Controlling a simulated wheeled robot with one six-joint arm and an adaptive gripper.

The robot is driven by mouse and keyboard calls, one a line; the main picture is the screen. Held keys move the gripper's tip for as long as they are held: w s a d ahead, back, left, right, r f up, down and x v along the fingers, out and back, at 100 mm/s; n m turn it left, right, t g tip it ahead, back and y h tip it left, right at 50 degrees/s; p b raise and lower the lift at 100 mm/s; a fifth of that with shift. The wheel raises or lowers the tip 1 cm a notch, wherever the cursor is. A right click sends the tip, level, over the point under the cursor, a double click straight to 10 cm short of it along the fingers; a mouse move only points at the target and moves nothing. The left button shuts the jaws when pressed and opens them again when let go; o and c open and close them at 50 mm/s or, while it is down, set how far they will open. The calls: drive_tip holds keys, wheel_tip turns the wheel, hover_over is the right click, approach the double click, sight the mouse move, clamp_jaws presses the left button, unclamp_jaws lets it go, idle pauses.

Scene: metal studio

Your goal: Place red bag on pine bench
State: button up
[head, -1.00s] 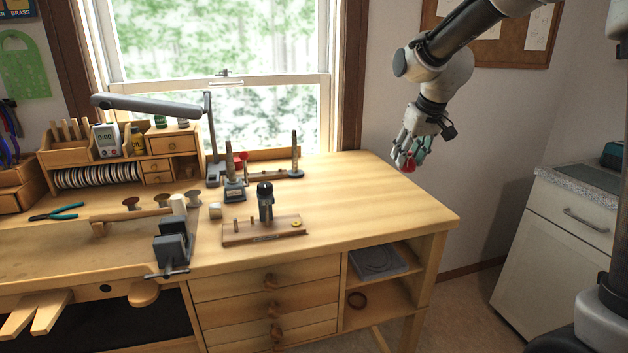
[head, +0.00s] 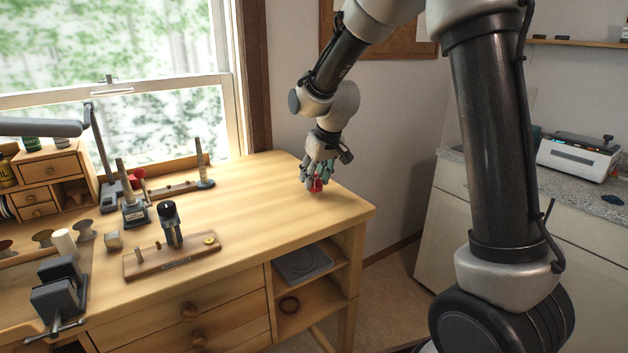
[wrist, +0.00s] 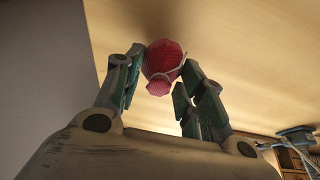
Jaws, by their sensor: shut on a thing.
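The red bag (head: 317,185) is small and tied with a pale cord, which shows in the wrist view (wrist: 163,62). My gripper (head: 319,177) is shut on it, with one finger on each side. The bag is over the right end of the pine bench (head: 250,204), at or just above its top; I cannot tell whether it touches. In the wrist view the wooden top fills the area behind the bag.
A wooden stand with a dark cylinder (head: 170,224) and a small vise (head: 58,292) stand on the bench to the left. The bench top around the gripper is clear. A counter with a white device (head: 578,157) is at the right.

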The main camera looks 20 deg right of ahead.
drive_tip(key=shift+f, duration=0.65)
drive_tip(key=o, duration=1.1)
drive_tip(key=shift+c, duration=0.2)
drive_tip(key=shift+r, duration=0.1)
drive_tip(key=v, duration=1.2)
drive_tip(key=s+d+m, duration=0.1)
drive_tip(key=s+d, duration=0.3)
drive_tip(key=s, duration=0.6)
drive_tip(key=s+d+m+h, duration=0.1)
drive_tip(key=s+d, duration=0.4)
drive_tip(key=s, duration=0.5)
drive_tip(key=s+d+m, duration=0.1)
drive_tip(key=s+d, duration=0.3)
drive_tip(key=s, duration=0.5)
drive_tip(key=shift+s+d+r+m, duration=0.25)
drive_tip(key=shift+s+r+m, duration=0.05)
drive_tip(key=shift+s+r, duration=0.1)
